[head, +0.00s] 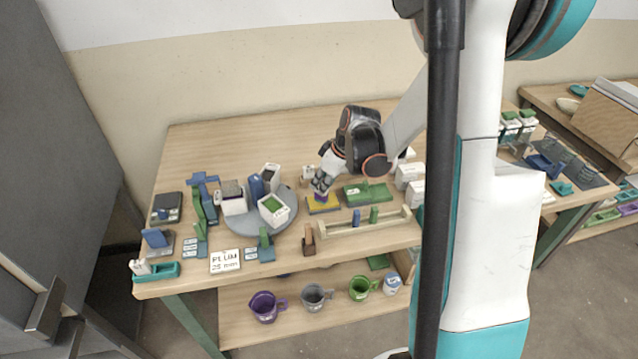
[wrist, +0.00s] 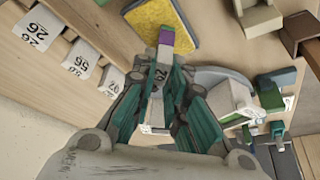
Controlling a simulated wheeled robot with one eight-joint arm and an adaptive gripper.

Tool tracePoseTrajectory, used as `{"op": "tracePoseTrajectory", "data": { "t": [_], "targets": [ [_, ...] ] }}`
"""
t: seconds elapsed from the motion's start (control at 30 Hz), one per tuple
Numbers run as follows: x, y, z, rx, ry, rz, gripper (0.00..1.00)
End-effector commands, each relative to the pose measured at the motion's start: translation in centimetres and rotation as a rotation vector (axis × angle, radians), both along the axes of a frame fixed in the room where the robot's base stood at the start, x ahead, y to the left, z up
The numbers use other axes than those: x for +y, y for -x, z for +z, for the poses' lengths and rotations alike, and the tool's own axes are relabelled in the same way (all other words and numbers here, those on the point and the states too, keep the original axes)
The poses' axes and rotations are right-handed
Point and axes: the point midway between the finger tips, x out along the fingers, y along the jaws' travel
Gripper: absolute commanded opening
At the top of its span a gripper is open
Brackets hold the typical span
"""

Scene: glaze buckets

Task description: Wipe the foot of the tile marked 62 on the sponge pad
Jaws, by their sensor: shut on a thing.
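My gripper (head: 321,185) is shut on a narrow tile whose end is purple (wrist: 166,38), with a pale band behind it. In the wrist view the tile lies between my teal fingers (wrist: 158,85); a dark number shows on it, partly hidden and hard to read. The yellow sponge pad (head: 328,208) lies on the table directly under my gripper, and it also shows in the wrist view (wrist: 182,20). The purple end is over the pad's near edge in the wrist view. I cannot tell whether it touches the pad.
In front stands a wooden rail rack (head: 365,230). White numbered blocks (wrist: 82,58) stand close by. A PLUM card (head: 225,261) lies at the front.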

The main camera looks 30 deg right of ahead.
Motion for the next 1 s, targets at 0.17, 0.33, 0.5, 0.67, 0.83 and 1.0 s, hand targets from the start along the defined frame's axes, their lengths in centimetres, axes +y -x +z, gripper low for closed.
{"op": "tracePoseTrajectory", "data": {
  "t": [0.17, 0.33, 0.5, 0.67, 0.83, 1.0],
  "targets": [
    [-0.5, 0.2, 0.0, 0.0, 0.0, 0.0, 0.0],
    [-0.8, 0.2, 0.0, 0.0, 0.0, 0.0, 0.0],
    [-1.5, 0.4, -0.1, 0.0, 0.0, -0.001, 0.0],
    [-2.1, 0.6, -0.1, 0.0, 0.0, -0.001, 0.0],
    [-2.3, 0.7, -0.1, 0.0, 0.0, 0.0, 0.0],
    [-2.3, 0.7, -0.1, 0.0, 0.001, 0.0, 0.0]
  ]
}}
